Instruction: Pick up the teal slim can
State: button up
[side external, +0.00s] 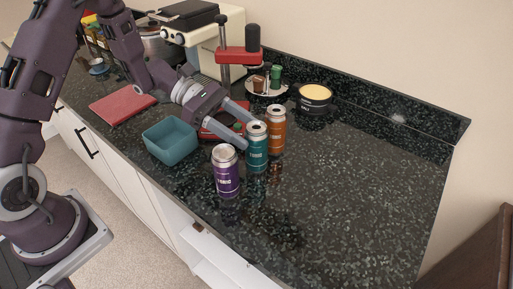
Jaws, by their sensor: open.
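The teal slim can (257,153) stands upright on the dark speckled counter, between a purple can (225,176) at its front left and an orange can (276,134) at its back right. All three cans stand close together. My gripper (249,127) is open, its two fingers pointing right and slightly down at the cans. The fingertips are near the top of the teal can in the picture. I cannot tell whether they touch it.
A teal square bowl (171,142) sits left of the cans and a red board (122,107) lies farther left. Behind are a red press (238,59), a small round rack (266,87) and a black tin (314,98). The counter (360,190) is clear to the right.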

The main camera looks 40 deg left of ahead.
jog(key=x, duration=0.6)
jog(key=shift+w+d+f, duration=0.1)
jog(key=shift+d+f, duration=0.05)
jog(key=shift+d, duration=0.05)
jog(key=c, duration=1)
